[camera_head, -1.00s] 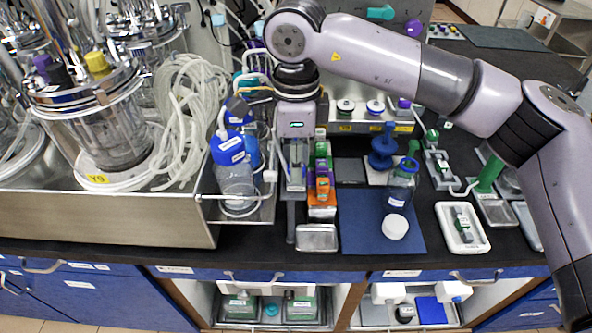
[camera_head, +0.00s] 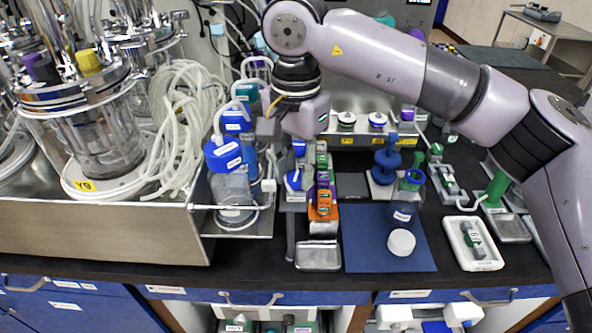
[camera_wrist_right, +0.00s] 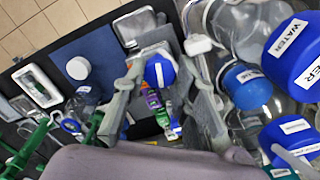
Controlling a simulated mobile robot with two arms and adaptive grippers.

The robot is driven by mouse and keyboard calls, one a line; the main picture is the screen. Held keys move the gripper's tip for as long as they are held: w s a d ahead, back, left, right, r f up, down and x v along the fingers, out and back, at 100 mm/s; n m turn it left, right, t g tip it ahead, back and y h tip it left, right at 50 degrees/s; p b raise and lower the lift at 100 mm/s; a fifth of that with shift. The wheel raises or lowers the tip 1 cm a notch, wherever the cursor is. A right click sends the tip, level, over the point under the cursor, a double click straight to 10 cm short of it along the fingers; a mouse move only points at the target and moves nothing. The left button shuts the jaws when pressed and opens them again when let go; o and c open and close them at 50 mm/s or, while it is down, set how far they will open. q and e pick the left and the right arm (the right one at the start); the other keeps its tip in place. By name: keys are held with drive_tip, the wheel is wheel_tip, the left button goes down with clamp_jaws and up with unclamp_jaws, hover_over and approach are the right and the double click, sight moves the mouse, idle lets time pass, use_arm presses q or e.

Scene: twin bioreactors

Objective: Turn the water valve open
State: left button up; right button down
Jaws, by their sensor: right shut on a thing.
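My right gripper (camera_head: 285,133) has come down from above, over the narrow strip between the capped bottles and the small coloured blocks. In the right wrist view its two grey fingers (camera_wrist_right: 168,88) stand either side of a round blue valve handle (camera_wrist_right: 160,71), and the gripper is shut on it. The exact contact at the fingertips is hard to see. In the head view the blue valve (camera_head: 294,181) shows below the gripper, above a small labelled plate. My left gripper is not in view.
Blue-capped water bottles (camera_head: 229,185) stand close on the left in a metal rack. The colored blocks (camera_head: 322,190) are close on the right. A blue mat (camera_head: 375,255) holds a bottle and a white lid (camera_head: 401,242). Coiled tubing (camera_head: 180,120) lies farther left.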

sight(296, 176)
drive_tip(key=shift+r+n, duration=0.1)
drive_tip(key=shift+n, duration=1.1)
drive_tip(key=c, duration=1.3)
unclamp_jaws()
wheel_tip(296, 176, up, 12)
